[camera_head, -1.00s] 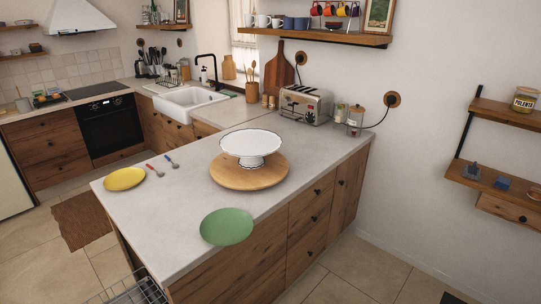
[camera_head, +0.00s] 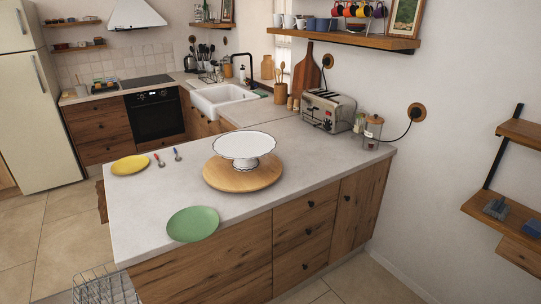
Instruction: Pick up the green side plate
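The green side plate (camera_head: 193,224) lies flat near the front edge of the pale counter (camera_head: 150,204), toward its left end. Nothing lies on it or covers it. A yellow plate (camera_head: 130,165) lies farther back on the left. My gripper is not in view.
A white cake stand (camera_head: 244,147) stands on a round wooden board (camera_head: 243,179) behind and right of the green plate. Two small utensils (camera_head: 177,154) lie beside the yellow plate. A toaster (camera_head: 328,110) and jars stand at the back right. A wire rack (camera_head: 105,288) is below the counter's front left.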

